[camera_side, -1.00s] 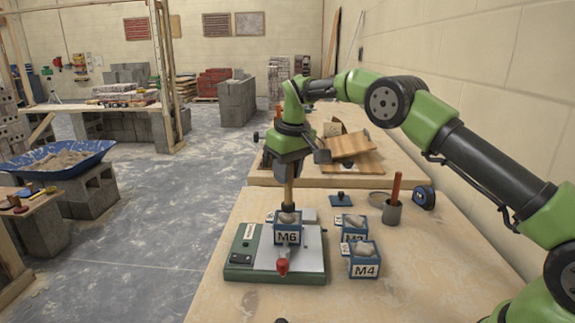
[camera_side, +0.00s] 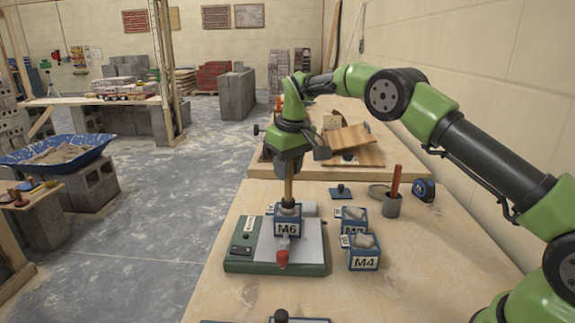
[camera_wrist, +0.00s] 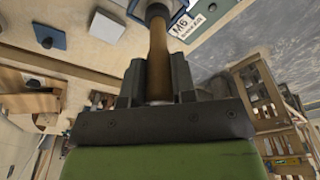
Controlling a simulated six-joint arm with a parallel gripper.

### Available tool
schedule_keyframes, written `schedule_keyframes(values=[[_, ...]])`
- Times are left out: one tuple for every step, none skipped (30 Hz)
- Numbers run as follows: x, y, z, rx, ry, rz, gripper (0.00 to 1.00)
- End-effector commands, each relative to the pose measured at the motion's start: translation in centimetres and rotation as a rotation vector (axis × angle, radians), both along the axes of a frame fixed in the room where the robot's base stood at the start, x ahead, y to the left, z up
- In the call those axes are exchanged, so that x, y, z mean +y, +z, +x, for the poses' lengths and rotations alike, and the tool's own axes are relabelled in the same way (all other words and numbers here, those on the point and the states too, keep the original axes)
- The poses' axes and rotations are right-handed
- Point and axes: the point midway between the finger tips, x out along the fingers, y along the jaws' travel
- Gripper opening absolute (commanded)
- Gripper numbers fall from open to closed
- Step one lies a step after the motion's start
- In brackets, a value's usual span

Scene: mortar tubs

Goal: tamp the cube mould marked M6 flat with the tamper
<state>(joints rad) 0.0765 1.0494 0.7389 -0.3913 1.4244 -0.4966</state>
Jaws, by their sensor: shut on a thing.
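The cube mould M6 (camera_side: 287,230) is a blue box with a white label. It stands upright on a green-edged plate with a light top (camera_side: 306,252). It also shows in part at the top of the wrist view (camera_wrist: 178,6). The tamper (camera_side: 289,188) has a wooden handle and a dark lower end. My gripper (camera_side: 290,170) is shut on the handle, which runs between the fingers in the wrist view (camera_wrist: 158,62). The tamper is upright with its lower end at M6's open top. I cannot tell how deep it sits, and the mortar beneath is hidden.
The mould M4 (camera_side: 364,257) and another filled mould (camera_side: 354,217) stand close on the right. A grey cup with a red stick (camera_side: 392,206), a small blue plate (camera_side: 341,191) and a tape measure (camera_side: 424,190) lie behind. The front right tabletop is clear.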

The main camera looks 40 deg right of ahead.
Motion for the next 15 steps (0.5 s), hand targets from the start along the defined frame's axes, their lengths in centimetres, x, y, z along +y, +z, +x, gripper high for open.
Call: schedule_keyframes(values=[[-0.01, 0.01, 0.02, -0.001, 0.0, 0.0, 0.0], [-0.01, -0.01, 0.01, -0.001, 0.0, 0.0, 0.0], [-0.01, -0.04, 0.02, -0.001, 0.001, 0.0, 0.0], [-0.01, -0.07, 0.01, -0.001, 0.001, -0.001, 0.0], [-0.01, -0.1, 0.02, -0.001, 0.001, -0.001, 0.0], [-0.01, -0.15, 0.01, -0.001, 0.001, -0.001, 0.0], [-0.02, -0.19, 0.02, -0.001, 0.001, -0.001, 0.0], [-0.02, -0.22, 0.01, -0.001, 0.001, -0.001, 0.0], [-0.02, -0.27, 0.02, -0.001, 0.001, -0.001, 0.0], [-0.02, -0.31, 0.02, -0.001, 0.001, -0.001, 0.0], [-0.02, -0.35, 0.01, -0.001, 0.001, -0.001, 0.0], [-0.02, -0.4, 0.02, -0.001, 0.001, -0.001, 0.0], [-0.02, -0.43, 0.02, -0.001, 0.001, -0.001, 0.0], [-0.02, -0.47, 0.01, -0.001, 0.001, -0.001, 0.0], [-0.02, -0.52, 0.01, 0.0, 0.001, -0.001, 0.0]])
